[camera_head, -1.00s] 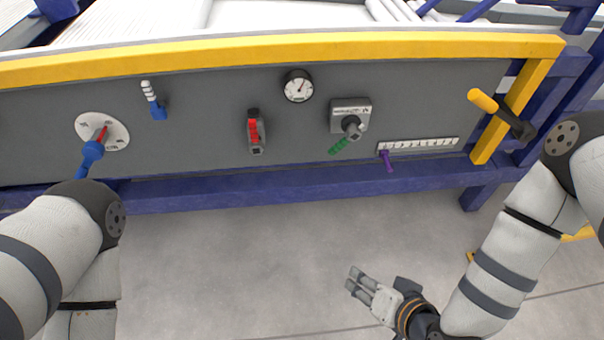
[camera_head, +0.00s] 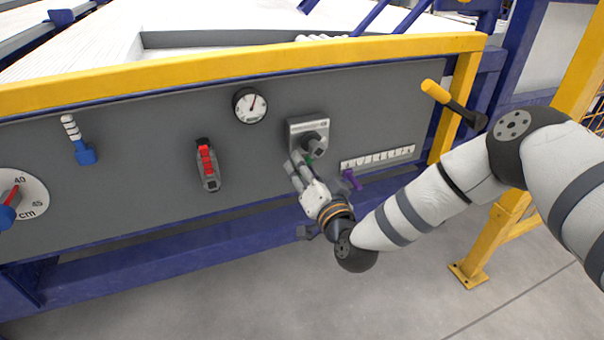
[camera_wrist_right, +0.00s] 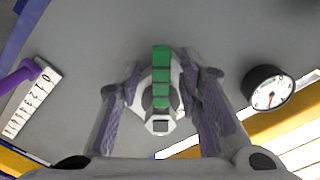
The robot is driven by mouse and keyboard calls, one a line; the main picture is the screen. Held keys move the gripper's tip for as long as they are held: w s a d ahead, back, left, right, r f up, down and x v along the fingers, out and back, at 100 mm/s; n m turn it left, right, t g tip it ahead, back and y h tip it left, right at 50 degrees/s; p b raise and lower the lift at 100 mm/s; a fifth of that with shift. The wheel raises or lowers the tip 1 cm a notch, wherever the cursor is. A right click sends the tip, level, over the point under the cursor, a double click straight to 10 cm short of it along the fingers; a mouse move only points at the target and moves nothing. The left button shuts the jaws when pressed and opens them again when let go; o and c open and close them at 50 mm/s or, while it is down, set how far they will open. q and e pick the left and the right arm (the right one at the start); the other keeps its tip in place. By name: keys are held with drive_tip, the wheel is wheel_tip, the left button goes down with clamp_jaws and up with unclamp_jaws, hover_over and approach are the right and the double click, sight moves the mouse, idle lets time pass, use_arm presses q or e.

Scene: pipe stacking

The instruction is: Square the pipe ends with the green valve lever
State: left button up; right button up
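The green valve lever (camera_wrist_right: 161,72) points up in the right wrist view, from a grey valve hub (camera_wrist_right: 160,124). My left gripper is out of view. No pipe ends can be made out clearly.
Near the valve are a round gauge (camera_head: 250,105), a red-handled switch (camera_head: 207,163) and a numbered scale with a purple lever (camera_head: 350,179). A yellow handle (camera_head: 436,92) sticks out at right. A blue-handled lever (camera_head: 83,153) and a dial (camera_head: 28,190) are at left.

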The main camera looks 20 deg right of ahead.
drive_tip(key=shift+w, duration=0.3)
clamp_jaws()
